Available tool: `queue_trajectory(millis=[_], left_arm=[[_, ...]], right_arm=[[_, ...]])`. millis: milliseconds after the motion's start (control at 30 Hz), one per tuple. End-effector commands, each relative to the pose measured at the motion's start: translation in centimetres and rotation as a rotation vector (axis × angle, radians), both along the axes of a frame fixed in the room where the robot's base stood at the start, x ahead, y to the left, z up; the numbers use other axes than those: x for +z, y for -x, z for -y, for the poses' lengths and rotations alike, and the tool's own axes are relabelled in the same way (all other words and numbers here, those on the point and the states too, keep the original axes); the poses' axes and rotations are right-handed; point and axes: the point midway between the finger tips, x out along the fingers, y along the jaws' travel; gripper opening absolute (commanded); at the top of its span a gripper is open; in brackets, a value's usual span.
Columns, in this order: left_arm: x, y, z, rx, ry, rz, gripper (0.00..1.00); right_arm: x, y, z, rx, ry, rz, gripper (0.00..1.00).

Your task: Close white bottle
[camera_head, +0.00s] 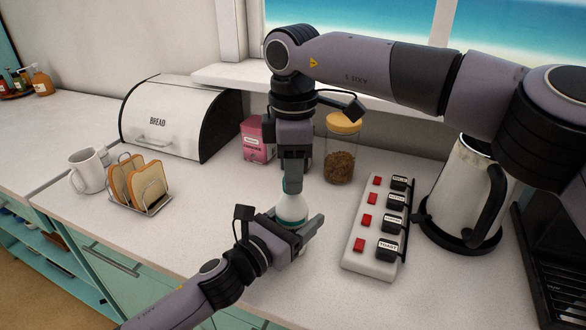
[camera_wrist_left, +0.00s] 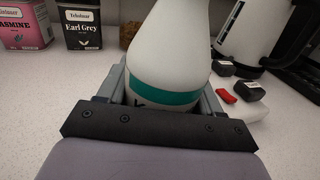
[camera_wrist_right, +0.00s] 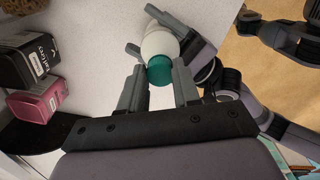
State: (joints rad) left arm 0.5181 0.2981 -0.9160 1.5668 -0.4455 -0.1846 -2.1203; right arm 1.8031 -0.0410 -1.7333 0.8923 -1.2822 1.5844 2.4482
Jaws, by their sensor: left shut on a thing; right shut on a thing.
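The white bottle (camera_head: 291,208) stands upright, with a teal band (camera_wrist_left: 165,94) low on its body. My left gripper (camera_head: 292,228) is shut on the bottle's body from the front, with a finger on each side in the left wrist view (camera_wrist_left: 165,90). The teal cap (camera_wrist_right: 161,71) is at the top of the bottle. My right gripper (camera_head: 292,182) points down from above and is shut on the cap. In the right wrist view the cap meets the white bottle (camera_wrist_right: 158,44); I cannot tell whether it is fully seated.
A switch panel (camera_head: 362,258) and a kettle (camera_head: 462,180) stand to the right. A yellow-lidded jar (camera_head: 341,150) and a pink tea box (camera_head: 257,140) stand behind. A toast rack (camera_head: 152,206), mug (camera_head: 88,170) and bread box (camera_head: 165,115) are left.

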Motion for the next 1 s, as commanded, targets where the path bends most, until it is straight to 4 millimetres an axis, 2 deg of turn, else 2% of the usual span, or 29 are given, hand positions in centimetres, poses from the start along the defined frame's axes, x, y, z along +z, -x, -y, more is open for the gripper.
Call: queue_trajectory(millis=[233, 400, 433, 500, 833, 1000], left_arm=[[-0.1, 0.0, -0.1, 0.002, -0.002, -0.002, 0.00], [-0.1, 0.0, -0.1, 0.002, -0.002, -0.002, 0.00], [-0.1, 0.0, -0.1, 0.002, -0.002, -0.002, 0.00], [-0.1, 0.0, -0.1, 0.002, -0.002, -0.002, 0.00], [-0.1, 0.0, -0.1, 0.002, -0.002, -0.002, 0.00], [-0.1, 0.0, -0.1, 0.002, -0.002, -0.002, 0.00]], right_arm=[[0.0, 0.1, 0.0, -0.377, -0.001, -0.001, 0.04], [0.0, 0.1, -0.1, -0.410, -0.001, -0.001, 0.04], [0.0, 0.1, -0.1, -0.409, -0.001, -0.001, 0.35], [0.0, 0.1, -0.1, -0.408, -0.001, -0.001, 0.57], [0.2, 0.1, -0.1, -0.407, 0.000, 0.000, 0.57], [1.8, 0.0, -0.1, -0.407, -0.002, 0.003, 0.57]])
